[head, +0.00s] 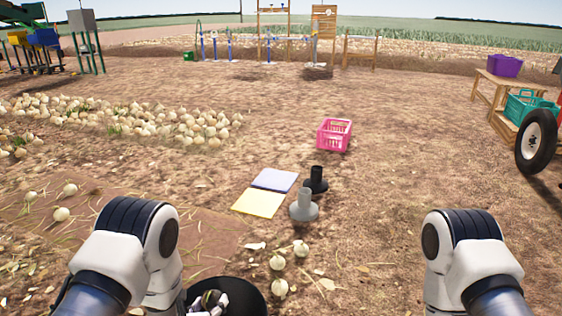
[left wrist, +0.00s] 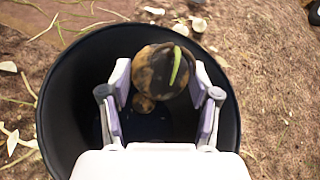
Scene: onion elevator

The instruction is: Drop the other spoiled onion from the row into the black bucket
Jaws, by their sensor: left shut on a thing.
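The black bucket (head: 250,296) stands at the bottom edge of the head view, partly cut off; its wall also shows in the left wrist view (left wrist: 58,110). My left gripper (left wrist: 160,82) is over the bucket's mouth, shut on a spoiled onion (left wrist: 158,66). This onion is brown with dark patches and a green sprout. A smaller-looking brown round thing (left wrist: 143,103) shows below it inside the bucket. Several pale onions (head: 277,263) lie on the ground right of the bucket. My right arm shows at the lower right, but its gripper is out of view.
A grey stand (head: 304,206) and a black stand (head: 316,181) stand beside a yellow sheet (head: 258,203) and a lilac sheet (head: 275,179). A pink crate (head: 334,135) is farther back. A heap of onions (head: 130,118) lies at left. Ground at centre right is clear.

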